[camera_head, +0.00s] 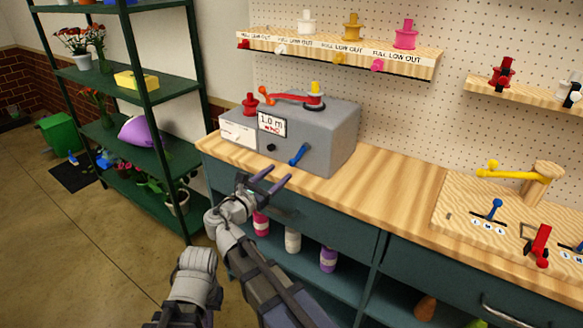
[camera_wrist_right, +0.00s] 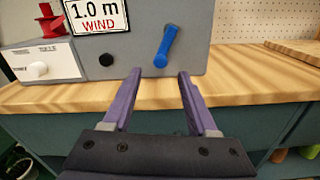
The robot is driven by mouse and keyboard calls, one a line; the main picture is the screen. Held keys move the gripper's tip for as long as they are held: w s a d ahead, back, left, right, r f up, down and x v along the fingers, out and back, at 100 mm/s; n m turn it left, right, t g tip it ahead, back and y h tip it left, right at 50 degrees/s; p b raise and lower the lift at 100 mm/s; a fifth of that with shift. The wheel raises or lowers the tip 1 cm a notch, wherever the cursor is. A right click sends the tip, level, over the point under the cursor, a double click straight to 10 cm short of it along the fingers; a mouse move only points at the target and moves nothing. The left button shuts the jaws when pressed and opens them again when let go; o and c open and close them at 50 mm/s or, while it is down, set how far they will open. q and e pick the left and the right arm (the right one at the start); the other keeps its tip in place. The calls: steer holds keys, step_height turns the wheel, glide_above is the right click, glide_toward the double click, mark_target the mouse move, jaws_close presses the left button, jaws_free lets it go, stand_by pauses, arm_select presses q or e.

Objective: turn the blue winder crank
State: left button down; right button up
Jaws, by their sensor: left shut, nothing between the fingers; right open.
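The blue winder crank (camera_head: 299,154) sits on the front face of the grey winder box (camera_head: 335,145), its handle slanting up to the right. It shows clearly in the right wrist view (camera_wrist_right: 166,47), tilted a little from upright. My right gripper (camera_head: 279,178) is open and empty, with its purple fingers below and in front of the crank, apart from it. In the right wrist view the crank lies beyond the fingertips (camera_wrist_right: 158,84), above the gap between them. A grey part of my arm shows at the lower left, but I see no left gripper fingers.
The box has a "1.0 m WIND" sign (camera_wrist_right: 96,16), a black knob (camera_wrist_right: 106,60) left of the crank and a red spool (camera_head: 251,103). It stands on the wooden counter (camera_head: 385,180). A pegboard with shelves is behind; a green rack (camera_head: 165,92) stands left.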

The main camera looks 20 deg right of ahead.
mark_target(291, 163)
steer(key=shift+x, duration=3.9)
jaws_close()
